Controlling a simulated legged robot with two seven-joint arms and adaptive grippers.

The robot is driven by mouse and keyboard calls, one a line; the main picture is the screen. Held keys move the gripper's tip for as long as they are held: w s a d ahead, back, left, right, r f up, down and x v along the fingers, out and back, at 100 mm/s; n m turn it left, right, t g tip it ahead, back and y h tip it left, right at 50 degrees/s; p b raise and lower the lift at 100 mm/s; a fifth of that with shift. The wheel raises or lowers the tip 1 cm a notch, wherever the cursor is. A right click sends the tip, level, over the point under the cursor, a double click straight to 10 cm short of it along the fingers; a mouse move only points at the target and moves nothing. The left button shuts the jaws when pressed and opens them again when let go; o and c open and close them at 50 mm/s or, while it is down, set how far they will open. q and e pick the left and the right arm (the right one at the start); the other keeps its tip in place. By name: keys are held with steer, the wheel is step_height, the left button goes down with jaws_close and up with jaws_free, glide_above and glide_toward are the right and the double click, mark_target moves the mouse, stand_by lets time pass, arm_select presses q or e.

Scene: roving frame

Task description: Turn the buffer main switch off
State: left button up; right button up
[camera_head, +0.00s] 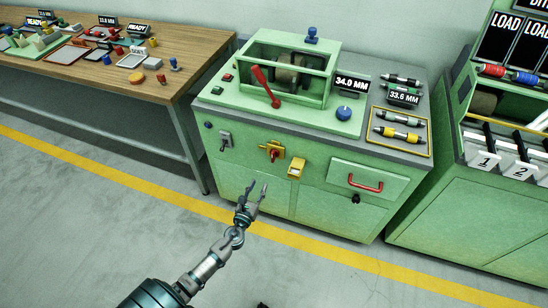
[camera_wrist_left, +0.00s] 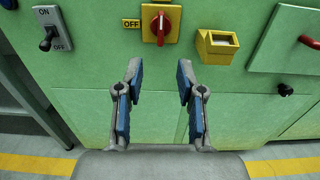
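The green buffer cabinet (camera_head: 235,172) stands in front of me. A red rotary switch (camera_head: 274,154) sits on a yellow plate on its front. In the left wrist view the red knob (camera_wrist_left: 160,27) stands upright, with an OFF label (camera_wrist_left: 131,23) to its left. A grey toggle switch (camera_head: 225,140) is further left; in the left wrist view its plate (camera_wrist_left: 52,28) reads ON and OFF, and its black lever points down. My left gripper (camera_head: 257,187) is open and empty, below the rotary switch and apart from it. My right gripper is not in view.
A yellow box (camera_head: 297,168) sits right of the rotary switch. A drawer with a red handle (camera_head: 366,184) is further right. A red lever (camera_head: 264,85) stands on the cabinet top. A wooden workbench (camera_head: 190,45) is at left. The floor in front is clear.

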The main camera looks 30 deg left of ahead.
arm_select(q)
glide_toward(272, 158)
steer(key=w, duration=0.1)
steer(key=b+x, duration=0.2)
steer(key=x, duration=0.5)
steer(key=shift+w+a+f, duration=0.15)
steer(key=shift+w, duration=0.1)
steer(key=shift+w+a, duration=0.2)
steer(key=shift+w, duration=0.2)
steer(key=shift+d, duration=0.1)
jaws_close()
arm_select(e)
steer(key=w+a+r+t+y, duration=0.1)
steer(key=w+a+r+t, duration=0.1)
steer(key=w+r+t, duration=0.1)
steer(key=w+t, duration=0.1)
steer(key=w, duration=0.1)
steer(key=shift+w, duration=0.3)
